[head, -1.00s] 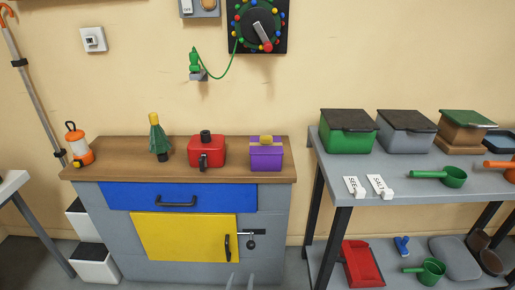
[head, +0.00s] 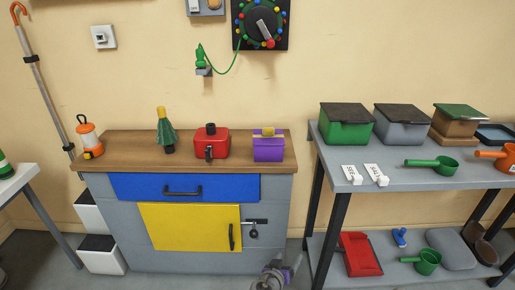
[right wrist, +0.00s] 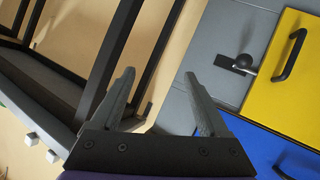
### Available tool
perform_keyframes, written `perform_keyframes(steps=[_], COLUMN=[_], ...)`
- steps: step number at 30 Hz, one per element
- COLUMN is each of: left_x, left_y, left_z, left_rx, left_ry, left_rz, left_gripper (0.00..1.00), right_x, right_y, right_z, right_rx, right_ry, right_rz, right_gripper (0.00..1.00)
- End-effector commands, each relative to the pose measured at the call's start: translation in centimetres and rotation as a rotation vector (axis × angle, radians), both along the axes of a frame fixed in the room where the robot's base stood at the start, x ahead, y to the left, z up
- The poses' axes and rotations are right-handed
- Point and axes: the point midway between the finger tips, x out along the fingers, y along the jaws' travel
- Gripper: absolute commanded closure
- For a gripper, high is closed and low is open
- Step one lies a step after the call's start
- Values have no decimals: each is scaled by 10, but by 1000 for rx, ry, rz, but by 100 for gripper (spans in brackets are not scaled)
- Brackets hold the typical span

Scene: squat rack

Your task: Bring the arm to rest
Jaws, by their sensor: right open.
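My right gripper (head: 287,266) shows at the bottom edge of the head view, in front of the grey cabinet and near the shelf's left leg. In the right wrist view its two fingers (right wrist: 160,76) stand wide apart with nothing between them. The cabinet's yellow door (right wrist: 275,68) and blue drawer (right wrist: 265,150) lie to the right of the fingers there. The dark shelf frame (right wrist: 125,60) lies to their left. My left gripper is not in view.
A grey shelf (head: 400,180) with bins and scoops stands right. A white table (head: 20,178) stands left.

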Motion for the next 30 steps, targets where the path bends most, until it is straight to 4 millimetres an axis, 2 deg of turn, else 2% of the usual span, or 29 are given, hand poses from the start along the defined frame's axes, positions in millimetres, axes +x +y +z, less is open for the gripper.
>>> perform_keyframes(steps=[1,6,9,14,21,24,30], left_x=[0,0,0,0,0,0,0], left_y=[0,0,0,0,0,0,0], left_z=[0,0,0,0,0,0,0], left_rx=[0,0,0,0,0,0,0], left_ry=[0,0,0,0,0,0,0], left_rz=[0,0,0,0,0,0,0], left_gripper=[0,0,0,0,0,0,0], right_x=[-11,-56,-90,-150,-243,-273,-318], right_y=[-17,-57,-75,-94,-98,-94,-83], right_z=[14,45,59,76,86,86,82], right_rx=[9,51,87,155,278,325,402], right_ry=[46,207,294,423,567,602,640], right_rz=[-16,-40,-40,-21,55,91,158], right_gripper=[22,22,22,22,22,22,22])
